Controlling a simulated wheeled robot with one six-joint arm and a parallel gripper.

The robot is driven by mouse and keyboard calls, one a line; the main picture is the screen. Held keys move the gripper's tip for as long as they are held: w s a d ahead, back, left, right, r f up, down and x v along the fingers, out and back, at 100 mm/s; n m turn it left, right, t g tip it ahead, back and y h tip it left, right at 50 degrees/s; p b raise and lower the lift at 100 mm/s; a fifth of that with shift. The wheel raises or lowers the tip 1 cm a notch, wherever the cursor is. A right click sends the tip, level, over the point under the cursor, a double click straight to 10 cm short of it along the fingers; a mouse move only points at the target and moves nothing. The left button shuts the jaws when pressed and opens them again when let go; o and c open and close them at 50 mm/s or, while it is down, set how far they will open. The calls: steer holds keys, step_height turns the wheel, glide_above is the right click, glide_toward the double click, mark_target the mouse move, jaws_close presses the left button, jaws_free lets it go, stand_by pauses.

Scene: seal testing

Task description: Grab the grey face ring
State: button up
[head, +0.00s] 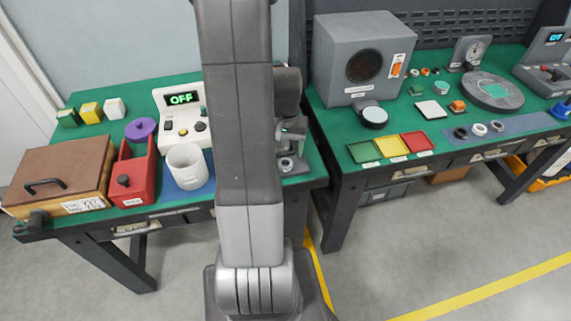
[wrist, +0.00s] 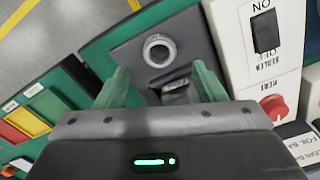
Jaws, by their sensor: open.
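A pale grey ring (wrist: 159,50) with a round centre sits on a dark plate (wrist: 128,54) in the wrist view. It also shows small in the head view (head: 286,164), at the right end of the left bench. My gripper (wrist: 160,84) has its green fingers spread and empty, with the ring just beyond the fingertips, between their lines. In the head view my gripper (head: 292,133) is above the plate, partly hidden by my arm.
A white panel (wrist: 236,60) with a black switch and red knob stands close right of the fingers in the wrist view. A dark block (wrist: 176,91) lies between them. Green, yellow and red trays (head: 391,145) lie on the right bench. A white cup (head: 187,167) stands on the left bench.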

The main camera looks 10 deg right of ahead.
mark_target(286, 159)
steer(key=shift+s+f+p, duration=0.1)
steer(key=shift+f+p, duration=0.3)
steer(key=shift+f, duration=2.2)
steer(key=c, duration=1.1)
steer(key=shift+o, duration=0.2)
steer(key=shift+r, duration=0.15)
